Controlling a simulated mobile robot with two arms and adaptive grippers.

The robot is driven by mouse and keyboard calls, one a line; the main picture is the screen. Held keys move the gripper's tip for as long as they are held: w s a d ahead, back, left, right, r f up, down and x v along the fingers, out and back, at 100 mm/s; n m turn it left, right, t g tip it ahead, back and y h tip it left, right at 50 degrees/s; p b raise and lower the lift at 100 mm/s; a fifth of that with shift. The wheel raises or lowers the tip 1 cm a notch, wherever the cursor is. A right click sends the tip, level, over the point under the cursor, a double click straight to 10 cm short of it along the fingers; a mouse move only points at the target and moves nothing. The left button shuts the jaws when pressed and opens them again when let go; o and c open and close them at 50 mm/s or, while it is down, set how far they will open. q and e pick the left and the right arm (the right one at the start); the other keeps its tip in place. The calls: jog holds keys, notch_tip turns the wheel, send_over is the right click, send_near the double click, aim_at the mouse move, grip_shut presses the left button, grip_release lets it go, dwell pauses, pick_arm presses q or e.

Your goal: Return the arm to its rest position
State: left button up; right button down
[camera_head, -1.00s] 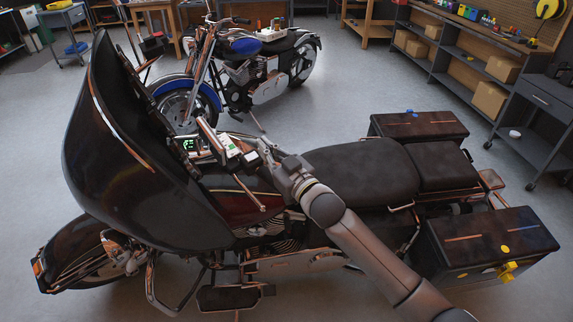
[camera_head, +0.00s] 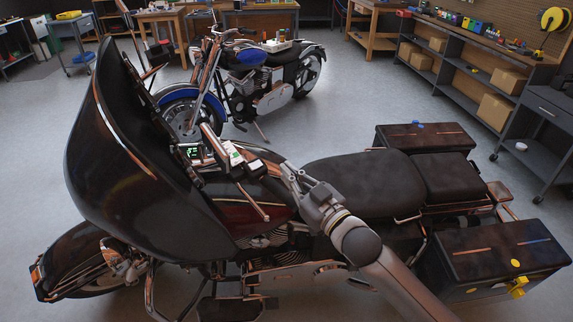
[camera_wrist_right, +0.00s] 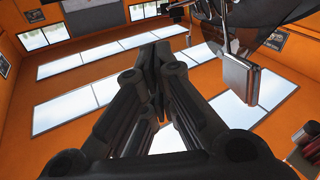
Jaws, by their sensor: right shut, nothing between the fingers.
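My right gripper (camera_head: 292,174) is above the near motorcycle (camera_head: 360,182), between its fuel tank and seat. Its fingers are shut and empty, and they also show together in the right wrist view (camera_wrist_right: 158,62). The wrist view looks up at an orange ceiling with bright panels. My right arm comes in from the lower right, across the side of the seat. A small device with a green display (camera_head: 195,152) and a white-and-black device (camera_head: 236,158) sit near the handlebar, left of the gripper and apart from it. My left gripper is not in view.
A blue motorcycle (camera_head: 258,82) stands behind on the grey floor. Two dark cases (camera_head: 500,250) flank the rear of the near motorcycle. Shelves with cardboard boxes (camera_head: 497,112) line the right. Open floor (camera_head: 350,110) lies between the motorcycles.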

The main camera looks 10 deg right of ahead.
jog(key=s+d+f+m+g+h, duration=0.3)
jog(key=s+d+f+g+h, duration=0.15)
jog(key=s+f, duration=0.65)
jog(key=s+d+f+m+g+h, duration=0.2)
jog(key=s+d+f+g+h, duration=0.25)
jog(key=s+f, duration=0.65)
jog(key=s+d+g, duration=0.3)
jog(key=s+g, duration=0.1)
jog(key=s, duration=0.9)
notch_tip(320, 180, down, 27)
jog(key=s+g, duration=0.2)
jog(key=s+d+f, duration=0.2)
jog(key=s+f, duration=1.4)
jog(key=shift+s+d+g, duration=0.2)
jog(key=shift+d+g, duration=0.2)
jog(key=shift+f, duration=0.1)
